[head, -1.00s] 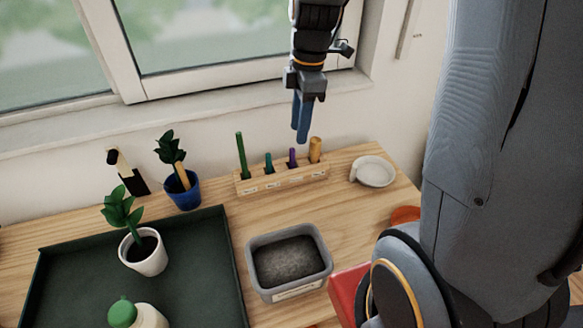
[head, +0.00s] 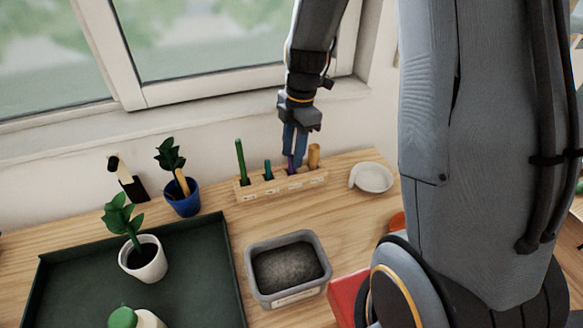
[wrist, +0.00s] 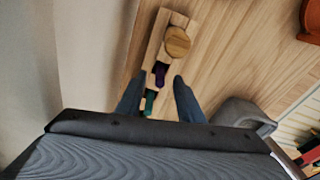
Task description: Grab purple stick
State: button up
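The purple stick (head: 291,164) stands upright in a slot of a wooden holder (head: 248,190), between a short teal stick and a thick wooden stick. My gripper (head: 294,158) points down over the holder, with its blue-grey fingers at the purple stick's top. In the wrist view the purple stick (wrist: 160,73) shows in the gap between the two open fingertips (wrist: 159,78). The fingers stand apart on either side of it, and I see no contact. The stick's lower part is hidden in the holder.
A tall green stick (head: 240,160), the teal stick (head: 268,170) and the wooden stick (head: 314,156) stand close by. A white dish (head: 373,178) is to the right, a grey soil bin (head: 288,268) in front. The window wall is behind.

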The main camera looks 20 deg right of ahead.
jog(key=shift+a+f, duration=0.1)
jog(key=shift+f, duration=0.5)
grip_shut()
